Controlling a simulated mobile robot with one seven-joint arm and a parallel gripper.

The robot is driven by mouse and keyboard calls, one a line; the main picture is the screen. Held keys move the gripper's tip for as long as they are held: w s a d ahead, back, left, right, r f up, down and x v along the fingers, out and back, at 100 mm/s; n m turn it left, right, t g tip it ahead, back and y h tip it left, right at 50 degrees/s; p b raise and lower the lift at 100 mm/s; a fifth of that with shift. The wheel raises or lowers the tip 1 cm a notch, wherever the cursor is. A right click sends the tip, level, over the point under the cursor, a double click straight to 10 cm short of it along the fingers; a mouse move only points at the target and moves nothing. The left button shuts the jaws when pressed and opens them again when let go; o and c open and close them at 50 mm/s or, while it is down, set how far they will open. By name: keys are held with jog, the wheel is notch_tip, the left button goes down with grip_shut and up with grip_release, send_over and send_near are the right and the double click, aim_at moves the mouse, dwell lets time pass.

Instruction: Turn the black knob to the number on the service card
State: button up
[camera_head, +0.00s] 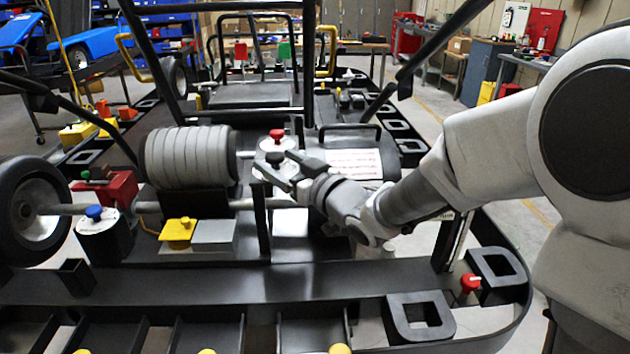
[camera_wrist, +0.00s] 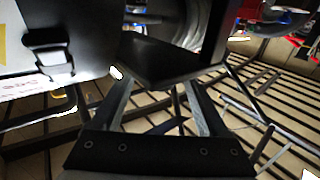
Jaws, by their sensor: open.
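My gripper (camera_head: 274,162) reaches in from the right in the head view, its two fingers spread at a pale round dial (camera_head: 264,163). A dark shape at the dial, close to the fingertips, looks like the black knob (camera_head: 275,157), but the fingers partly cover it and I cannot tell contact or where it points. The white service card (camera_head: 354,164) with red text lies on the black panel right of the dial; its number is too small to read. In the wrist view the open fingers (camera_wrist: 155,78) have a dark plate beyond them, and no knob is clear.
A red knob (camera_head: 277,135) stands just behind the dial. A ribbed grey cylinder (camera_head: 188,157) is to the left. A blue knob (camera_head: 94,212), a yellow box (camera_head: 178,233) and another red knob (camera_head: 470,283) sit on the kart. Black frame bars rise around my gripper.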

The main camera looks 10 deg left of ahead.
jog(key=b+v, duration=0.1)
jog(key=v, duration=1.4)
jog(key=shift+s+d, duration=0.2)
jog(key=shift+d, duration=0.1)
jog(key=shift+r, duration=0.1)
